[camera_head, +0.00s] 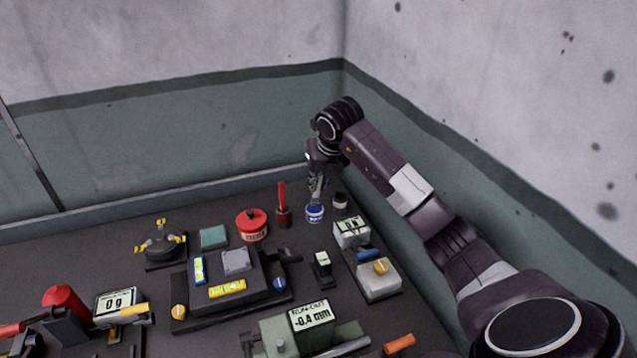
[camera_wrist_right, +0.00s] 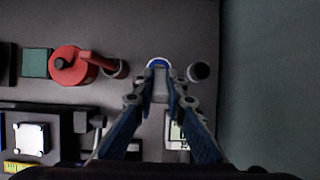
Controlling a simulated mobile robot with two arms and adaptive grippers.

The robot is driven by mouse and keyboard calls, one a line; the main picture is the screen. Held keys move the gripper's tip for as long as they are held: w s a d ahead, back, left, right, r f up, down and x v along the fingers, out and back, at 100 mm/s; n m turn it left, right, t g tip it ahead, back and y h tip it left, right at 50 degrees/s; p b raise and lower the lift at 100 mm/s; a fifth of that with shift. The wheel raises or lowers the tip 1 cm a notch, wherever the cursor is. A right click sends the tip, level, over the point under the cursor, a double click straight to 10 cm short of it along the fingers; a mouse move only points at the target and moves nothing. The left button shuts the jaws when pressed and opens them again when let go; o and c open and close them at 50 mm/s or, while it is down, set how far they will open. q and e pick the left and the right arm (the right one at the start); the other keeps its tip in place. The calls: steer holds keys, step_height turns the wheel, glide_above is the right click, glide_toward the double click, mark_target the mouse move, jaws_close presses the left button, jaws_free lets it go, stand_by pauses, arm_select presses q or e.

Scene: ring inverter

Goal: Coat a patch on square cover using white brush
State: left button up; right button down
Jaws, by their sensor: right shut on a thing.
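My right gripper (camera_head: 316,190) points down over a blue-and-white pot (camera_head: 315,213) at the back right of the bench. In the right wrist view its fingers (camera_wrist_right: 160,92) close on a slim pale thing, which looks like the white brush (camera_wrist_right: 160,84); most of it is hidden by the fingers. The pot's blue rim (camera_wrist_right: 158,63) shows just beyond the fingertips. I cannot tell whether the brush is inside the pot. A grey square cover (camera_head: 236,261) lies on a dark block left of the pot; it shows pale with corner screws in the wrist view (camera_wrist_right: 31,138). My left gripper is out of view.
A red-handled tool stands in a dark red holder (camera_head: 283,217), beside a red round can (camera_head: 251,226). A small dark jar (camera_head: 340,201) is right of the pot. A teal square block (camera_head: 214,238) lies further left. Gauges and fixtures crowd the front. Walls close the back and right.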

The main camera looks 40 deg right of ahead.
steer(key=shift+f+b, duration=0.35)
steer(key=shift+f, duration=0.2)
stand_by(1.2)
steer(key=shift+r+p, duration=0.9)
steer(key=shift+r, duration=0.3)
steer(key=shift+w+a+r+p, duration=0.1)
steer(key=shift+r+p, duration=0.7)
steer(key=shift+r, duration=0.45)
steer(key=shift+a+r+p, duration=0.1)
steer(key=shift+r+p, duration=0.65)
steer(key=shift+r, duration=0.45)
